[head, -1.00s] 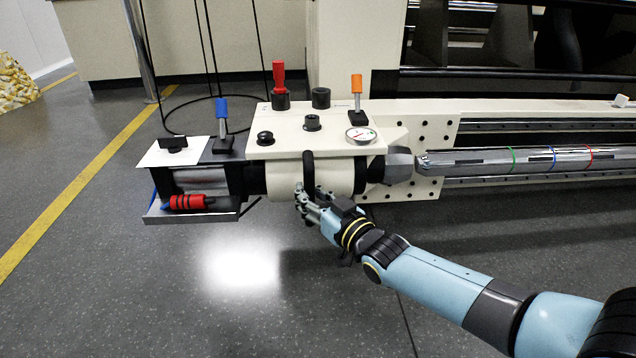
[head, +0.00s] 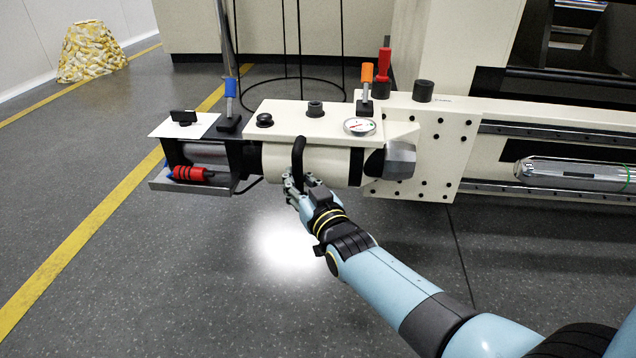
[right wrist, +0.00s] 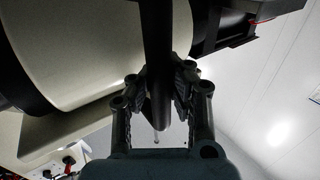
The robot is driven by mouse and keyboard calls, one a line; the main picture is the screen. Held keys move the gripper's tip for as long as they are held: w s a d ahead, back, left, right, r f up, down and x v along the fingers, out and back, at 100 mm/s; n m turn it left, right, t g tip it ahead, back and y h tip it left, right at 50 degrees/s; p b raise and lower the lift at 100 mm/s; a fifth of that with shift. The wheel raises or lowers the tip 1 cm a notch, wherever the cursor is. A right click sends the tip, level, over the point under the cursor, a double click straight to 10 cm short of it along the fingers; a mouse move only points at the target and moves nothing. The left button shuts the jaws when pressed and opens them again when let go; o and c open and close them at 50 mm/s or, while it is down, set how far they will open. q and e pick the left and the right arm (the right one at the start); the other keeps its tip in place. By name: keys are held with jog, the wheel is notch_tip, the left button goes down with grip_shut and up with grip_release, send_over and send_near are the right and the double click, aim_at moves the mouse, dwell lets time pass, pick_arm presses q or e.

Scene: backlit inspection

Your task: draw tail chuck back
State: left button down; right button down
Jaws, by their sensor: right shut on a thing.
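The tail chuck (head: 340,165) is a cream cylinder under a cream top plate, with a faceted grey nose (head: 400,158) at its right end. A black curved handle (head: 298,150) stands at the front of the cylinder. My right gripper (head: 296,187) is shut on the handle's lower part. In the right wrist view, the dark handle bar (right wrist: 157,45) runs between the fingers of my right gripper (right wrist: 160,82), with the cream cylinder behind it. My left gripper is not in view.
The top plate carries a gauge (head: 359,126) and an orange-handled lever (head: 367,82). A blue-handled lever (head: 230,95) stands to the left. A red-handled lever (head: 384,70) stands behind. Rails (head: 560,133) run right. Open floor (head: 130,290) lies in front and left.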

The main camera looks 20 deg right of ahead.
jog(key=shift+a+f, duration=0.35)
jog(key=shift+a, duration=0.3)
jog(key=c, duration=1.3)
grip_release()
jog(key=shift+r, duration=0.15)
jog(key=shift+c, duration=0.2)
jog(key=shift+o, duration=0.9)
jog(key=shift+w+r, duration=0.1)
jog(key=shift+d, duration=0.1)
jog(key=shift+s, duration=0.25)
jog(key=s, duration=1.1)
jog(key=shift+s+d, duration=0.2)
jog(key=shift+s, duration=0.05)
